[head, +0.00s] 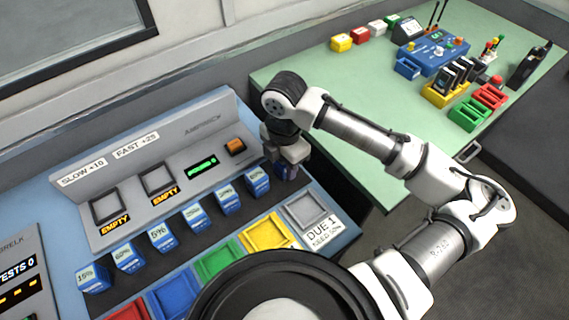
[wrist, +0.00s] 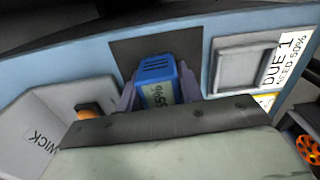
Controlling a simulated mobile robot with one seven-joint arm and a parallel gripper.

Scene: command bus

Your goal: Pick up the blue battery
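A blue battery with a label that seems to read 55% (wrist: 158,82) stands between the two fingers of my gripper (wrist: 160,88) in the wrist view. The fingers flank it closely on both sides. I cannot tell whether they press on it or leave small gaps. In the head view my gripper (head: 289,170) points down at the right end of a row of blue batteries, and the battery between its fingers is mostly hidden there. Other blue batteries stand to its left, such as one marked 80% (head: 257,182) and one marked 15% (head: 93,277).
A grey console (head: 205,135) with two empty slots rises behind the row. Coloured square pads, such as yellow (head: 266,231) and grey (head: 307,210), lie in front. A green table (head: 300,85) with coloured blocks and devices stands at upper right.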

